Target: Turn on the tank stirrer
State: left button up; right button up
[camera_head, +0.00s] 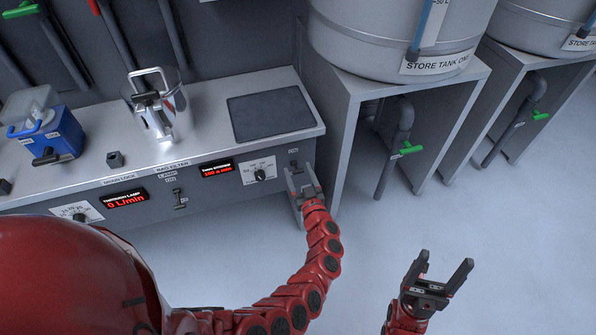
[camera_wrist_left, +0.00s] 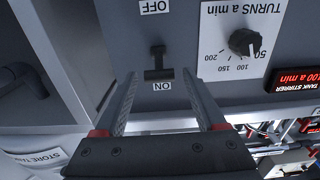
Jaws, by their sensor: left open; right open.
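The tank stirrer switch (camera_wrist_left: 158,66) is a small dark lever on the grey panel, between an OFF label (camera_wrist_left: 155,6) and an ON label (camera_wrist_left: 163,86). The wrist picture is upside down. The lever's wide bar lies nearer the ON label. The tank stirrer display (camera_wrist_left: 298,77) is lit and reads 100 a min; it also shows in the head view (camera_head: 217,170). My left gripper (camera_head: 300,178) is open at the panel's right end, its fingers (camera_wrist_left: 160,76) on either side of the lever's lower part; contact cannot be told. My right gripper (camera_head: 444,270) is open and empty over the floor.
A TURNS a min dial (camera_wrist_left: 243,42) sits beside the switch. On the counter are a metal jug (camera_head: 158,115), a blue device (camera_head: 45,135) and a dark plate (camera_head: 270,112). A tank stand (camera_head: 345,130) stands close right of my left gripper. The floor is clear.

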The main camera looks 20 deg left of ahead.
pick_arm(q)
jog(key=shift+w+a, duration=0.3)
jog(key=shift+w, duration=0.15)
grip_shut()
jog(key=r+g+p, duration=0.1)
jog(key=p, duration=0.4)
jog(key=shift+w+a+r+h+p, duration=0.1)
jog(key=shift+r+h+p, duration=0.05)
jog(key=shift+h+p, duration=0.25)
jog(key=shift+g, duration=0.3)
jog(key=shift+f, duration=0.3)
